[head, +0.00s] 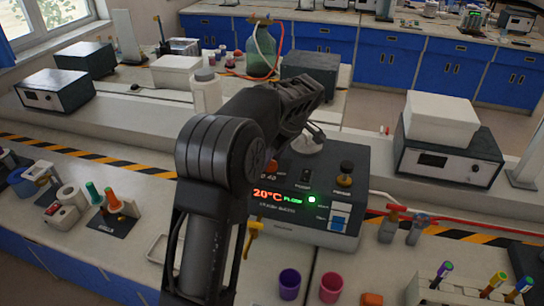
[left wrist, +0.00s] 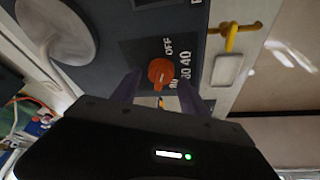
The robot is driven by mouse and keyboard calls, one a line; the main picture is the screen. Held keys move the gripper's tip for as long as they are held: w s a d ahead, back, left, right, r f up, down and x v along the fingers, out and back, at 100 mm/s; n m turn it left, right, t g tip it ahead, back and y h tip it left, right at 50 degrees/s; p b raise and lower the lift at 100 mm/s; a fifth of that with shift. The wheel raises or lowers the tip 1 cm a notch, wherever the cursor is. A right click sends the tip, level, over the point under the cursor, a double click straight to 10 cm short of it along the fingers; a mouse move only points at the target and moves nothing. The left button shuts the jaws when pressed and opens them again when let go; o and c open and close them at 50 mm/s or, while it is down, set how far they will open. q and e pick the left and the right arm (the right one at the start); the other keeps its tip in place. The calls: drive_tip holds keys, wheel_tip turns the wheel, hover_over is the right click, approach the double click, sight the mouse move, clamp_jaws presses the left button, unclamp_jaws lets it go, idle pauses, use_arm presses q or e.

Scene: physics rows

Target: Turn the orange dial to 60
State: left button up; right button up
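The orange dial (left wrist: 161,72) shows in the left wrist view on a dark panel with white marks. My right gripper is not in view.
Purple (head: 290,284) and pink (head: 331,287) cups stand in front. Red-handled valves (head: 393,215) are to the right.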

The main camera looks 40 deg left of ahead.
use_arm(q)
clamp_jaws()
idle(0.3)
